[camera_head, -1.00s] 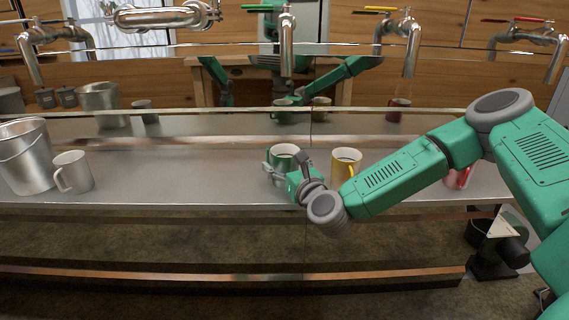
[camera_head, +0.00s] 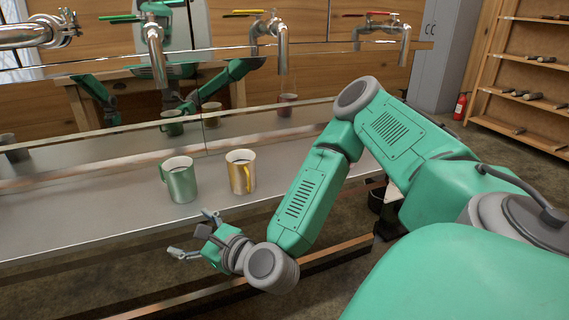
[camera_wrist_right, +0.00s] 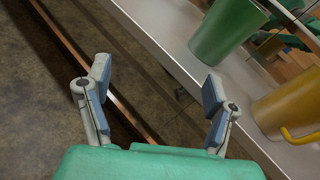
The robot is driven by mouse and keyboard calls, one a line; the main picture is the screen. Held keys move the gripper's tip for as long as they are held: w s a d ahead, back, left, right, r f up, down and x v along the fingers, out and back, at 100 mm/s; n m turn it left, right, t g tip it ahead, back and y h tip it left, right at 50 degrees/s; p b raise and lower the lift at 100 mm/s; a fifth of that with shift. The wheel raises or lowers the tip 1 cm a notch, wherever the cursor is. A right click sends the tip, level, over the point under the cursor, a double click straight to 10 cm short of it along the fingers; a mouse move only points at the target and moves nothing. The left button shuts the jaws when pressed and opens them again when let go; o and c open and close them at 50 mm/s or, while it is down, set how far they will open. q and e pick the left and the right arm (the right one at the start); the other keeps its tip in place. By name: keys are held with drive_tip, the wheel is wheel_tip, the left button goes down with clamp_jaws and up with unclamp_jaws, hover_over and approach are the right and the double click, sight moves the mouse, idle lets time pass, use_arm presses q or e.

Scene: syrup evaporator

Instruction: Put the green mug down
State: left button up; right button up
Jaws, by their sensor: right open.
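The green mug (camera_head: 179,180) stands upright on the metal shelf, and it also shows at the top of the right wrist view (camera_wrist_right: 228,30). My right gripper (camera_head: 191,234) is open and empty, in front of the shelf's front edge and apart from the mug. In the right wrist view its two fingers (camera_wrist_right: 152,88) are spread with floor and the shelf edge between them. A yellow mug (camera_head: 240,171) stands upright just right of the green one and shows at the right in the wrist view (camera_wrist_right: 290,105). My left gripper is seen only as a reflection, if at all.
The metal shelf (camera_head: 90,215) has free room left of the green mug. Taps (camera_head: 282,45) hang above it. A mirror-like back panel reflects mugs and my arms. A red fire extinguisher (camera_head: 460,107) and wooden shelving (camera_head: 520,80) stand at the right.

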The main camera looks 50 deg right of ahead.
drive_tip(key=s+a+f+n+g+y, duration=0.2)
drive_tip(key=s+a+f+n+g, duration=0.3)
drive_tip(key=f+n, duration=0.3)
drive_tip(key=s+a+f+n+g+y, duration=0.2)
drive_tip(key=s+a+f+n+g, duration=0.1)
drive_tip(key=s+a+f+n, duration=0.4)
drive_tip(key=s+d+f+n+g+h, duration=0.2)
drive_tip(key=s+d+f+n+g, duration=0.1)
drive_tip(key=s+d+n, duration=0.2)
drive_tip(key=s+d+f+n+g+h, duration=0.2)
drive_tip(key=s+d+f+n+g, duration=0.1)
drive_tip(key=s+n, duration=0.6)
drive_tip(key=d+n+g, duration=0.1)
drive_tip(key=d+n, duration=0.1)
drive_tip(key=n, duration=0.2)
drive_tip(key=shift+s+d+f+g+h, duration=0.3)
drive_tip(key=shift+s+d+f, duration=0.05)
